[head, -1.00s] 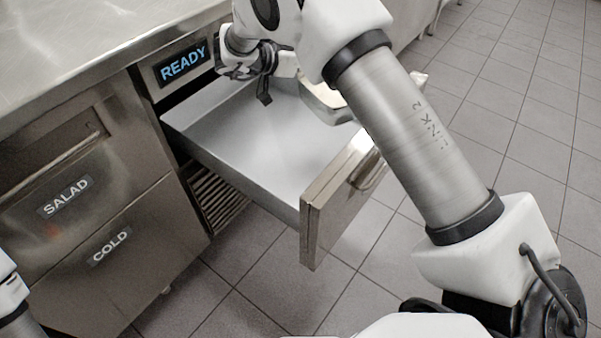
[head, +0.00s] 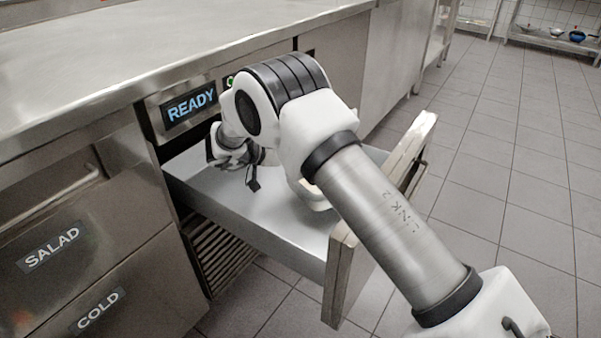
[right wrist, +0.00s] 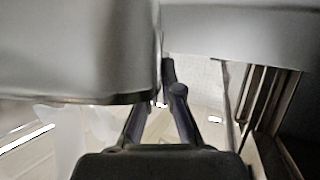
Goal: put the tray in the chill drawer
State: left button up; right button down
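The open drawer (head: 270,228) under the lit READY display (head: 190,103) is pulled well out; no view shows a label naming it. Its visible grey floor is bare. My right arm reaches across it from the right. My right gripper (head: 247,170) is over the drawer's inner end, below the display, with dark fingers pointing down. A cream, rounded edge (head: 314,196) shows under my arm; I cannot tell if it is the tray or part of my arm. In the right wrist view, the dark fingers (right wrist: 163,105) are close together beside a large grey surface (right wrist: 75,45). My left gripper is out of view.
The steel counter (head: 130,55) runs above the drawer. Closed drawers labelled SALAD (head: 52,247) and COLD (head: 98,310) are at left. The open drawer's thick front panel (head: 345,275) juts into the aisle. The tiled floor (head: 510,190) at right is clear.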

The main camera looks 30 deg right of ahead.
notch_tip(320, 180, down, 4)
jog(key=shift+b, duration=0.6)
jog(key=shift+r, duration=0.15)
jog(key=c, duration=1.3)
grip_release()
jog(key=shift+a+r, duration=0.15)
jog(key=shift+a, duration=0.05)
jog(key=p+v, duration=0.2)
jog(key=v, duration=0.4)
jog(key=shift+a+r+p, duration=0.1)
jog(key=shift+r+p, duration=0.05)
jog(key=shift+p, duration=0.2)
jog(key=shift+a, duration=0.35)
